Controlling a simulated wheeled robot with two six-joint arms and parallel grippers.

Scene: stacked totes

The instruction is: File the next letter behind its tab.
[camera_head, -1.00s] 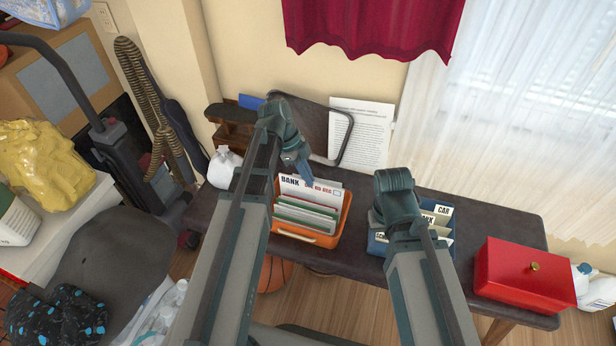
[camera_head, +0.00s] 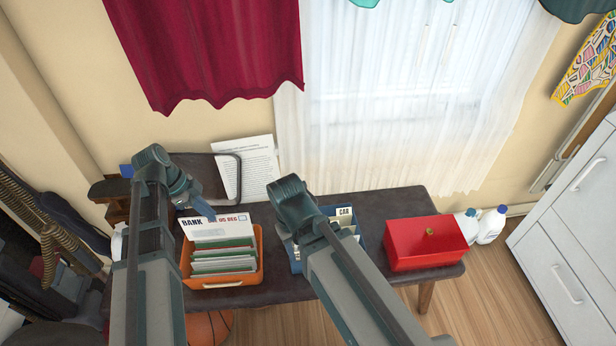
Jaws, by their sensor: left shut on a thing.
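The top letter (camera_head: 215,228), a white envelope printed BANK with red lettering beside it, stands at the back of the orange tray (camera_head: 221,283) among several white and green envelopes. My left gripper (camera_head: 206,211) is shut on its upper edge. The letter's lower part is hidden behind the other envelopes. The blue box (camera_head: 361,243) holds cards with tabs; one tab reads CAR (camera_head: 344,212). My right arm covers much of this box, and its gripper fingers are hidden behind the arm.
A red box (camera_head: 425,245) with a brass knob stands on the right of the dark table (camera_head: 390,203). A printed sheet (camera_head: 258,165) leans at the wall behind the orange tray. White bottles (camera_head: 490,225) and a white cabinet (camera_head: 572,235) are further right.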

